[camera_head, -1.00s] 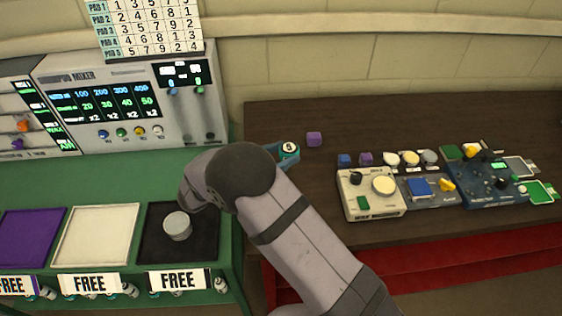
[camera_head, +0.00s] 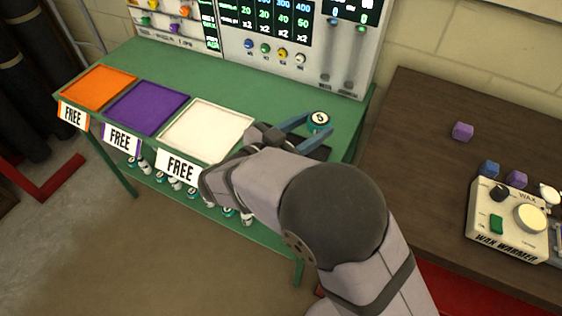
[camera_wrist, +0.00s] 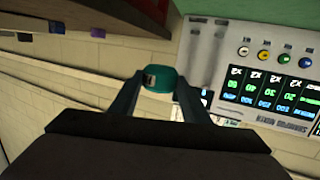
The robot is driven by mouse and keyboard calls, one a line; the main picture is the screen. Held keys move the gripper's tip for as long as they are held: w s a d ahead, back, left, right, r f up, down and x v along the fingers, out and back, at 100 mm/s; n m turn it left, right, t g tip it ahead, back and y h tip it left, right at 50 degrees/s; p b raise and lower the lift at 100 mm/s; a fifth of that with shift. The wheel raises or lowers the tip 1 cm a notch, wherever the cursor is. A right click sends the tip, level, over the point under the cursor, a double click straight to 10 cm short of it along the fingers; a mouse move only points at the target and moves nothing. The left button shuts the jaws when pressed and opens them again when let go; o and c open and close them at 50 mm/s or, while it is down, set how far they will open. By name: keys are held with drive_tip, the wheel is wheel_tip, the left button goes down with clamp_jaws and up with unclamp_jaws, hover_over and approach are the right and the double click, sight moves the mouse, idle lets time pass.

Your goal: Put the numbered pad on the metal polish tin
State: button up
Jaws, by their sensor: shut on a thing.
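My gripper (camera_head: 319,124) is shut on the numbered pad (camera_head: 319,117), a teal round piece with a 5 on its pale top. The pad is held in front of the mixer, over the right part of the green bench. In the wrist view the pad (camera_wrist: 160,82) sits between my two fingertips. No metal polish tin can be made out now.
Orange (camera_head: 99,88), purple (camera_head: 149,108) and white (camera_head: 207,129) trays line the green bench (camera_head: 150,60), each marked FREE. The mixer (camera_head: 300,62) stands behind. Right, a dark table (camera_head: 430,150) holds a purple cube (camera_head: 463,131) and the wax warmer (camera_head: 508,222).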

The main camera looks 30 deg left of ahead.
drive_tip(key=s+a+f+n+t+y, duration=0.1)
drive_tip(key=a+f+n+y, duration=0.1)
drive_tip(key=a+n+y, duration=0.45)
drive_tip(key=shift+m+y, duration=0.25)
drive_tip(key=shift+m, duration=0.5)
drive_tip(key=shift+a+f+p, duration=0.15)
drive_tip(key=shift+a+f, duration=0.15)
drive_tip(key=shift+f, duration=1.35)
drive_tip(key=shift+a+f+p, duration=0.1)
drive_tip(key=shift+a+f, duration=0.2)
drive_tip(key=shift+f, duration=1.4)
drive_tip(key=shift+a+f+p, duration=0.15)
drive_tip(key=shift+a+f, duration=0.15)
drive_tip(key=shift+f, duration=1.35)
drive_tip(key=shift+f, duration=0.1)
drive_tip(key=o, duration=0.6)
drive_tip(key=shift+f, duration=0.1)
drive_tip(key=o, duration=0.4)
